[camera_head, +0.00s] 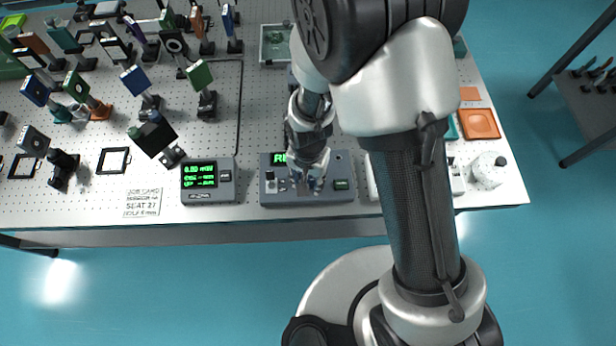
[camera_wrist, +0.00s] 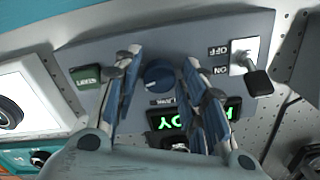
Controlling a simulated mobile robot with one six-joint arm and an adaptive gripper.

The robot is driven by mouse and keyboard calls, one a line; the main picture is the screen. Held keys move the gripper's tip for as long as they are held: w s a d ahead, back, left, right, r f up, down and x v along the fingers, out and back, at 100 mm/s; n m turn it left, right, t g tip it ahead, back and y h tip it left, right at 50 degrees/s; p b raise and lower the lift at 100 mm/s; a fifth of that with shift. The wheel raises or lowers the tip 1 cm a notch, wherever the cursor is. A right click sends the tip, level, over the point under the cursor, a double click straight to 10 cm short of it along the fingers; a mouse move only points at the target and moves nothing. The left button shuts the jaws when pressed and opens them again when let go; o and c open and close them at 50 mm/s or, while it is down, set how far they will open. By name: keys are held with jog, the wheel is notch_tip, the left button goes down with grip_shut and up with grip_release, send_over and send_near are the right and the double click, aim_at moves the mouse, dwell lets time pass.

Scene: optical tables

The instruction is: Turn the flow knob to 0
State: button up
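The flow knob is a round dark blue dial (camera_wrist: 160,76) on the face of a grey control box, seen in the wrist view. Small lettering beneath it is too small to read for certain. My gripper (camera_wrist: 161,58) is open, with one finger on each side of the knob and visible gaps between the fingers and the dial. In the head view my gripper (camera_head: 308,184) is over the middle of the control box (camera_head: 345,196) and hides the knob. The knob's setting cannot be read.
Several optics mounts crowd the table's left side.

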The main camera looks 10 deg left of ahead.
jog(key=c, duration=0.7)
jog(key=shift+c, duration=0.2)
jog(key=shift+n, duration=0.3)
jog(key=n, duration=0.3)
jog(key=shift+n, duration=0.4)
jog(key=n, duration=0.3)
jog(key=shift+n+b, duration=0.3)
jog(key=shift+b, duration=0.05)
jog(key=n, duration=0.4)
jog(key=shift+d, duration=0.1)
jog(key=shift+n, duration=2.1)
